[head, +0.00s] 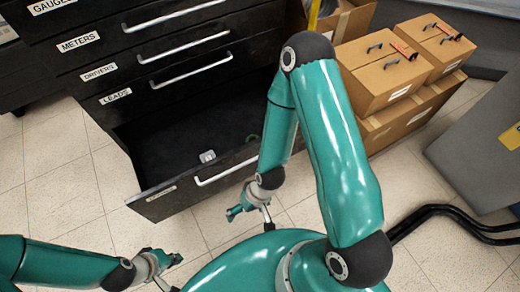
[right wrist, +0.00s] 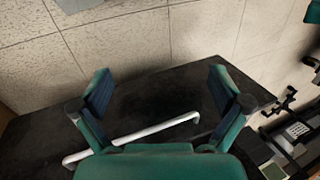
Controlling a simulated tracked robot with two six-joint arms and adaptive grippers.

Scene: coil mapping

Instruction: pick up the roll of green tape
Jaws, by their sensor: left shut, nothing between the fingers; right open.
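A small green ring (head: 252,138), which looks like the roll of green tape, lies in the open bottom drawer (head: 160,135), towards its right side and close beside my right arm in the head view. It is too small there to make out well. My right gripper (head: 248,218) is open and empty, in front of the drawer's front panel and apart from the ring. My left gripper (head: 172,262) is shut and empty, low at the left over the floor.
A small pale object (head: 207,157) lies in the drawer left of the ring. Shut labelled drawers (head: 150,50) rise above it. Cardboard boxes (head: 385,80) stand at the right, and black cables (head: 440,212) run over the floor. The tiled floor (head: 60,180) at left is clear.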

